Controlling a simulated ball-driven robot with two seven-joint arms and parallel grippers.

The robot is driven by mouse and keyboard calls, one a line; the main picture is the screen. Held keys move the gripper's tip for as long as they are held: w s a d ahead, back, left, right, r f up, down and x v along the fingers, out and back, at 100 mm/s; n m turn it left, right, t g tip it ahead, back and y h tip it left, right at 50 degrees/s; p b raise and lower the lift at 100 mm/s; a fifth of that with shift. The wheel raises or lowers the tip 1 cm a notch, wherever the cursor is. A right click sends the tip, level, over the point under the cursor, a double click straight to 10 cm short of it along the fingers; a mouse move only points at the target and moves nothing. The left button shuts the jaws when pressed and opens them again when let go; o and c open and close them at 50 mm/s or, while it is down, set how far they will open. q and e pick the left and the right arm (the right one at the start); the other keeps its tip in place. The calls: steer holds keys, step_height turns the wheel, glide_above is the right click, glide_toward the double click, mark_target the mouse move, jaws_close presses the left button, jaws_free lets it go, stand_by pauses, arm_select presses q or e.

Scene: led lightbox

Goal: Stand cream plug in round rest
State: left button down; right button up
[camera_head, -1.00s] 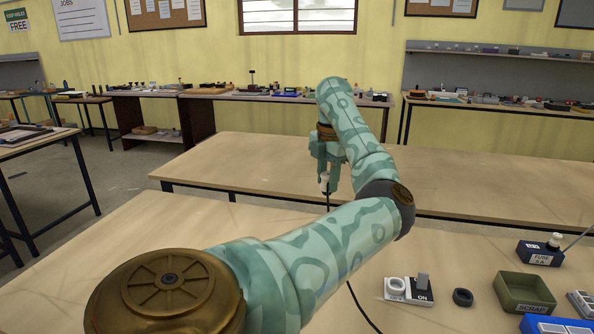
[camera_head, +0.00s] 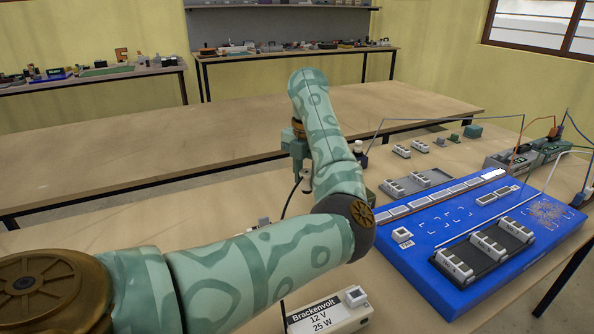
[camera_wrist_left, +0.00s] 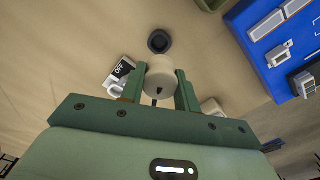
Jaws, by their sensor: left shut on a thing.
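My left gripper (camera_head: 300,165) is shut on the cream plug (camera_wrist_left: 161,79), which sits between the two green fingers in the left wrist view. In the head view the plug (camera_head: 306,184) shows small below the gripper, with a dark cable hanging from it, above the table. A dark round ring (camera_wrist_left: 159,41), which looks like the round rest, lies on the table just beyond the plug in the left wrist view, apart from it. My left arm hides that ring in the head view. My right gripper is not in view.
A switch block (camera_wrist_left: 121,70) with a white ring lies left of the plug in the wrist view. A blue board (camera_head: 460,235) with white modules fills the table's right side. A Brackenvolt box (camera_head: 328,312) stands near the front. Another long table (camera_head: 150,145) is behind.

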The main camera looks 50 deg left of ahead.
mark_target(306, 192)
arm_select(q)
steer(key=shift+r, duration=0.1)
steer(key=shift+s+r+p, duration=0.1)
steer(key=shift+p, duration=0.3)
step_height(306, 192, down, 7)
steer(key=shift+r+b, duration=0.15)
steer(key=shift+b, duration=1.1)
steer(key=shift+f, duration=0.7)
steer(key=shift+p, duration=0.4)
steer(key=shift+f, duration=0.2)
steer(key=shift+f, duration=0.35)
steer(key=shift+f+b, duration=0.55)
steer(key=shift+f, duration=0.05)
